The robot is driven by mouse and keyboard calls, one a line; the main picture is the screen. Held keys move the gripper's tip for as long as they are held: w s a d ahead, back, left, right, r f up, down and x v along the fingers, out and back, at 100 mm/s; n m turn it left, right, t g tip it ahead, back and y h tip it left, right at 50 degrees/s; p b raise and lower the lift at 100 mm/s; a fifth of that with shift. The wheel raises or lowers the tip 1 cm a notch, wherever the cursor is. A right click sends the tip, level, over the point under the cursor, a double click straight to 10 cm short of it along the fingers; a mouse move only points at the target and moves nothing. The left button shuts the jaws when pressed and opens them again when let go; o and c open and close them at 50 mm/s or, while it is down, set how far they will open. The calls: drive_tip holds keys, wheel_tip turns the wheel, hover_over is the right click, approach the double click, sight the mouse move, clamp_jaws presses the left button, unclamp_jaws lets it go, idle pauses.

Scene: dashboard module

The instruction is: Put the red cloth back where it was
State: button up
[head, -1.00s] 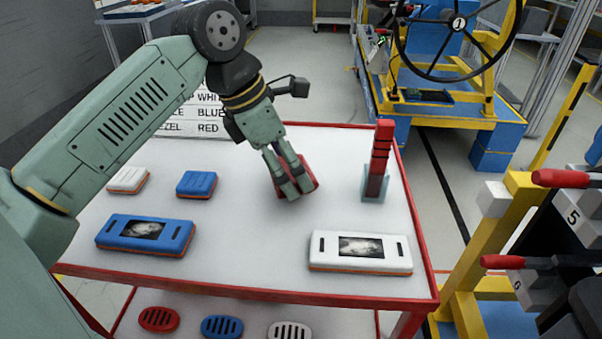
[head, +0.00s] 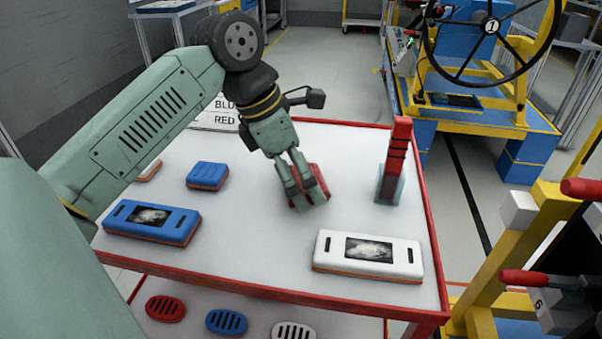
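A small red piece (head: 321,182) is on the white tabletop (head: 255,230), in the middle. Red shows on both sides of the fingers. The fingers hide much of the piece, so I cannot tell whether they are shut on it or whether it touches the table.
Small blue block (head: 207,175), large blue module (head: 152,222) at left. White module (head: 367,254) at front right; upright red piece (head: 397,155) in a clear holder (head: 388,190). Red, blue and white slotted ovals (head: 165,309) on the lower shelf. Handwheel stand (head: 490,110) beyond; levers (head: 525,278) at right.

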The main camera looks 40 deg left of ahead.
drive_tip(key=shift+r, duration=0.1)
drive_tip(key=shift+r, duration=0.25)
drive_tip(key=v, duration=1.1)
drive_tip(key=shift+s+r, duration=0.15)
drive_tip(key=shift+r, duration=0.2)
